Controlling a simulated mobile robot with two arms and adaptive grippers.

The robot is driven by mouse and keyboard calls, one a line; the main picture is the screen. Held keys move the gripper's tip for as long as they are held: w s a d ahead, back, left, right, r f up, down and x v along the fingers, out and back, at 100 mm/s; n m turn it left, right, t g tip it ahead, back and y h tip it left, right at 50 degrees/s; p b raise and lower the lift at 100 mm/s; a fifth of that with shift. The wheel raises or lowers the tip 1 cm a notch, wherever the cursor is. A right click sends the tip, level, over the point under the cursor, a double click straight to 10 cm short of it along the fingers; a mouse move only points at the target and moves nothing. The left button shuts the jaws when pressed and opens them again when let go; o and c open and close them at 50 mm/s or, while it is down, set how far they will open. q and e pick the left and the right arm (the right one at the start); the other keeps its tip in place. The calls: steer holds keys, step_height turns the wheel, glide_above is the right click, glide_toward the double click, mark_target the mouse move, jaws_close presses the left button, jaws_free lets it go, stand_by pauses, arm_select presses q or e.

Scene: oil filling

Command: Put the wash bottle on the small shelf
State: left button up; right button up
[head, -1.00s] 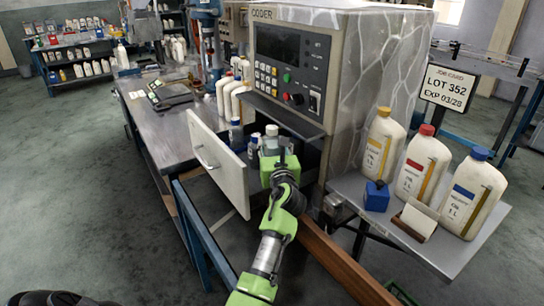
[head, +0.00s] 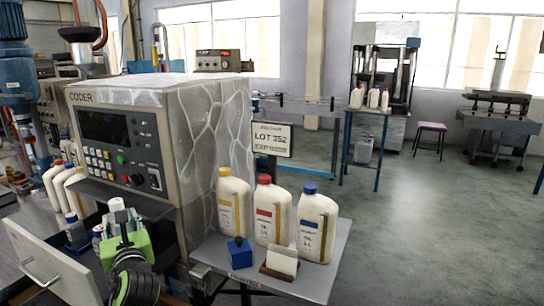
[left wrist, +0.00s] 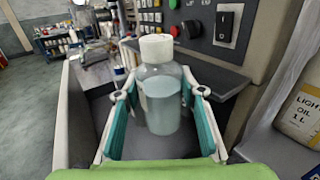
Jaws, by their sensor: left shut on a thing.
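The wash bottle (left wrist: 161,100) is a clear bottle with a white cap and pale liquid. It stands upright between the teal-padded fingers of my left gripper (left wrist: 160,120), which is shut on it. In the head view the bottle's white cap (head: 116,205) shows above my green left gripper (head: 124,238), at the open drawer (head: 48,268) below the coder panel. The gripper hides most of the bottle there. A small grey metal shelf (head: 318,278) beside the coder carries three white oil bottles (head: 274,212), a blue block (head: 239,252) and a card holder (head: 281,262). My right gripper is out of view.
The coder (head: 115,145) stands between the drawer and the grey shelf, with a ledge (head: 110,199) jutting out under its panel. Other small bottles (head: 76,232) stand in the drawer. A lot sign (head: 272,139) rises behind the oil bottles. The shelf's front right is bare.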

arm_select(q)
steer(key=s+d+f+m+t+h, duration=0.1)
steer(key=s+d+f+m+h, duration=0.2)
steer(key=s+d, duration=0.7)
steer(key=s+d+f+m+t+h, duration=0.2)
steer(key=s+d+f+m+h, duration=0.2)
steer(key=s+d+h, duration=0.3)
steer(key=s+d+f, duration=0.1)
steer(key=s+d, duration=0.2)
steer(key=s, duration=0.1)
steer(key=shift+s+d+f, duration=0.2)
steer(key=shift+d+f, duration=0.15)
steer(key=shift+f, duration=0.1)
